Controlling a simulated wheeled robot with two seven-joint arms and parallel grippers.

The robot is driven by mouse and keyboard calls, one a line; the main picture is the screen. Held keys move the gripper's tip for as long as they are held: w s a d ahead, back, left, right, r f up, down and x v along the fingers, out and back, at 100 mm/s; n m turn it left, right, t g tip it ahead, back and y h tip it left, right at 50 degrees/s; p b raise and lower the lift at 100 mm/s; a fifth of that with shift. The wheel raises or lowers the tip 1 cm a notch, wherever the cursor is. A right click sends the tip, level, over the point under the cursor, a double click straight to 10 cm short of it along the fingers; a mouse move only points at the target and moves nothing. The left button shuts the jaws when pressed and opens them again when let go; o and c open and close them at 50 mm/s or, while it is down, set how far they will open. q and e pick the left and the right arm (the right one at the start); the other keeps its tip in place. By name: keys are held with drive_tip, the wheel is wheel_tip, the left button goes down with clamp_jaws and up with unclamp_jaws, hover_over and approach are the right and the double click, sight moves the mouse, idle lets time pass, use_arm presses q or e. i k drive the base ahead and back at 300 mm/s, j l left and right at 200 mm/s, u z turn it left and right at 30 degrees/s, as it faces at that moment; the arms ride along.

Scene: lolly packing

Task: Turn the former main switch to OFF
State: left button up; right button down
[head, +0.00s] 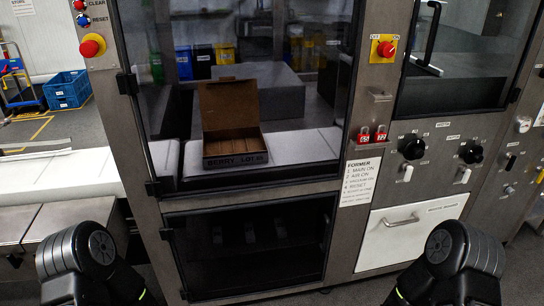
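Two black rotary switches sit on the grey machine panel right of the glass door: a left one (412,147) and a right one (471,152). Their small labels are too small to read, so I cannot tell which is the former main switch or where each points. A white sign (357,180) headed FORMER, listing MAIN ON first, hangs left of them. Black links of my two arms show at the bottom left and bottom right corners. Neither gripper is in view, and nothing of mine touches the switches.
Small white handles (408,173) sit below the switches, above a white drawer (408,232). Red padlocks (363,135) hang to the left. An open cardboard box (232,160) stands behind the glass door.

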sight(385, 49)
drive_tip(key=i+l, duration=0.1)
drive_tip(key=l, duration=0.35)
drive_tip(key=i+l, duration=0.1)
drive_tip(key=l, duration=0.4)
drive_tip(key=i+l+z, duration=0.1)
drive_tip(key=l, duration=0.35)
drive_tip(key=i+l, duration=0.1)
drive_tip(key=l, duration=0.35)
drive_tip(key=i+l, duration=0.15)
drive_tip(key=l, duration=0.35)
drive_tip(key=i+l+z, duration=0.1)
drive_tip(key=l, duration=0.35)
drive_tip(key=i+l, duration=0.15)
drive_tip(key=l, duration=0.3)
drive_tip(key=i+l, duration=0.15)
drive_tip(key=l, duration=0.3)
drive_tip(key=k+z, duration=0.05)
